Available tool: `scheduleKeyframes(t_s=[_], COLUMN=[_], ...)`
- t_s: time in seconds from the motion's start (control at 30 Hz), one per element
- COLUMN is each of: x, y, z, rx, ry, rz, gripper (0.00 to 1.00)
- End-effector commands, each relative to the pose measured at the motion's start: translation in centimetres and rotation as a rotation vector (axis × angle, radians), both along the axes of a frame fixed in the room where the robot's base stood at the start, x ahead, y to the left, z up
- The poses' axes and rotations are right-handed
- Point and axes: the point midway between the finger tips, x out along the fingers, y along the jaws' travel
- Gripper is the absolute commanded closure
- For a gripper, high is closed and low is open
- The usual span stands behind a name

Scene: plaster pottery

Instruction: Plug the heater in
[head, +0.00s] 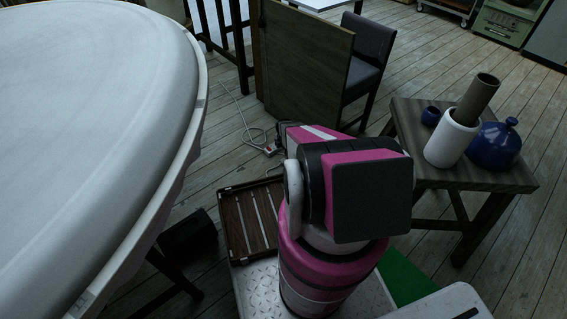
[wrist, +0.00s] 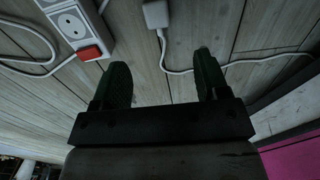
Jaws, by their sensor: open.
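In the wrist view a white plug (wrist: 156,13) on a white cord lies on the floor boards, just beyond my gripper's fingertips. A white power strip (wrist: 72,24) with a round socket and a red switch (wrist: 89,53) lies to its left, apart from the plug. The strip also shows small in the head view (head: 271,150), partly behind my arm. My gripper (wrist: 160,72) is open, with nothing between its two dark green fingers. I cannot make out the heater in either view.
A large pale round-topped table (head: 90,140) fills the left. A slatted wooden crate (head: 232,222) is on the floor beside my arm. A wooden stool (head: 420,178) with a white vase (head: 447,141) and blue pots stands right. A pale cord (head: 243,112) trails on the floor.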

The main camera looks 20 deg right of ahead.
Motion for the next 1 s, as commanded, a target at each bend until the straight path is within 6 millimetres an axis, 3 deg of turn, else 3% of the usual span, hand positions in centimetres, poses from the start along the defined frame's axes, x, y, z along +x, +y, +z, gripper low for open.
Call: scheduleKeyframes(t_s=[0.17,0.53,1.0], x=[0.1,0.2,0.2], y=[0.0,-0.1,-0.1], z=[-0.6,-5.4,-6.2], rx=[0.000,0.000,0.000], ry=[0.000,0.000,0.000], rz=[-0.001,-0.002,-0.002], gripper=[0.32,0.32,0.32])
